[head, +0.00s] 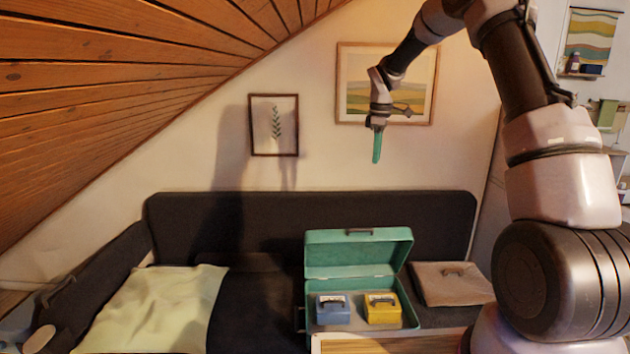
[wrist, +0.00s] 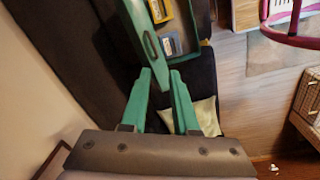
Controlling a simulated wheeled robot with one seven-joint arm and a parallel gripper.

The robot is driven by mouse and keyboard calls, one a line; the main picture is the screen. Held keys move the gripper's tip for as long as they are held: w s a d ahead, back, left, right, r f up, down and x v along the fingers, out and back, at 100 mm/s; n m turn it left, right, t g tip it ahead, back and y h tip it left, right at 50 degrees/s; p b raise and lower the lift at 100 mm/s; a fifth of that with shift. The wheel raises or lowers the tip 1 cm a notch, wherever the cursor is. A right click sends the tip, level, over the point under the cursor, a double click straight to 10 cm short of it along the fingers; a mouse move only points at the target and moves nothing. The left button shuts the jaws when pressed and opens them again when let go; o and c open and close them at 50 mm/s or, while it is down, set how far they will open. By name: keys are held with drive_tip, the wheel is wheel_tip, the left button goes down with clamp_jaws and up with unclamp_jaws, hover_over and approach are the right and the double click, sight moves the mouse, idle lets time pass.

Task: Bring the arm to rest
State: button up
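My gripper (head: 376,158) hangs from my raised arm, pointing down, in the upper right of the head view, in front of the landscape picture. Its teal fingers also show in the wrist view (wrist: 161,73), with a clear gap and nothing between them. From the side, in the head view, the fingers overlap into one. The gripper is high above the dark bed and apart from everything below.
An open green case (head: 358,256) holds a blue box (head: 333,308) and a yellow box (head: 381,307). A brown lidded case (head: 452,284) lies to its right, and a pale pillow (head: 157,308) to its left. A sloped wooden ceiling (head: 100,90) closes the upper left.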

drive_tip(key=s+d+r+m+t, duration=0.3)
drive_tip(key=s+r+m, duration=0.5)
drive_tip(key=s+r, duration=0.95)
drive_tip(key=s+d+m+t+y, duration=0.1)
drive_tip(key=s+m, duration=0.8)
drive_tip(key=s, duration=1.2)
drive_tip(key=shift+s+m+t+y, duration=0.35)
drive_tip(key=shift+t+y, duration=0.15)
drive_tip(key=shift+t, duration=0.7)
